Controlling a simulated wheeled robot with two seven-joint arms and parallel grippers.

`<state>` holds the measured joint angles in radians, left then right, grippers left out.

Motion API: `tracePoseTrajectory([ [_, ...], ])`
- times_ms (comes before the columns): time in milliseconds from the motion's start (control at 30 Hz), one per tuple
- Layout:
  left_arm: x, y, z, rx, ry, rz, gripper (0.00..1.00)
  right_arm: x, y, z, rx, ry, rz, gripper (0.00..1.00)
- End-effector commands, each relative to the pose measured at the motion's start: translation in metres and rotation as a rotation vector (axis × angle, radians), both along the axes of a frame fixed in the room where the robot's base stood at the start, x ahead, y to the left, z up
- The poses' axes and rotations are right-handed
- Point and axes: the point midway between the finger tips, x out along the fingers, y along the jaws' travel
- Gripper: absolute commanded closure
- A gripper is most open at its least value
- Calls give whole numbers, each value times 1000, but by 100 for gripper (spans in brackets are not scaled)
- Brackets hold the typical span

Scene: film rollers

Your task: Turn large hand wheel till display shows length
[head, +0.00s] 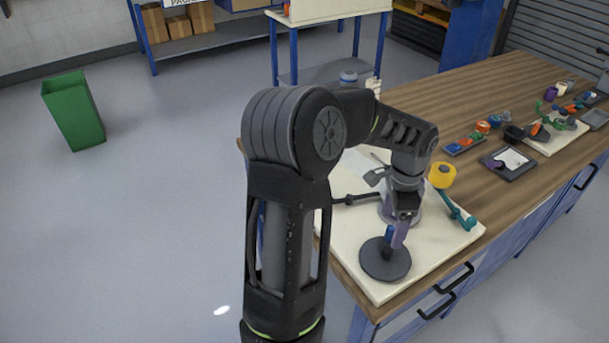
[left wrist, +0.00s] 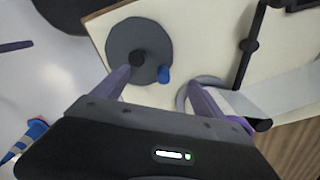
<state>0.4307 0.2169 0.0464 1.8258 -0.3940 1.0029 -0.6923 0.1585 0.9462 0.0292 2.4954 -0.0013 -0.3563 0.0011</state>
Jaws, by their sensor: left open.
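The large hand wheel (head: 378,264) is a dark grey disc at the front corner of a cream board on the bench. My left gripper (head: 397,233) is above the wheel with purple fingers apart. No readable length display shows. My right gripper is out of view.
The cream board (head: 440,245) also carries a yellow roll (head: 442,175) on a teal arm and a black rod (head: 355,199). A pale strip (left wrist: 282,96) shows beside the gripper. Small coloured parts and a grey tray (head: 507,163) lie farther right on the wooden bench (head: 480,115).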

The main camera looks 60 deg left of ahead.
Motion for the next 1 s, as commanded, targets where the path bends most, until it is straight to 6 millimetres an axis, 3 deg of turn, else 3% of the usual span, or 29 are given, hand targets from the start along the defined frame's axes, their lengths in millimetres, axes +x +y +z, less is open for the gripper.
tracePoseTrajectory([
  [300,0,2,27,3,-1,2,18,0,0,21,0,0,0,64],
  [1000,0,3,27,5,-2,3,18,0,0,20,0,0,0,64],
])
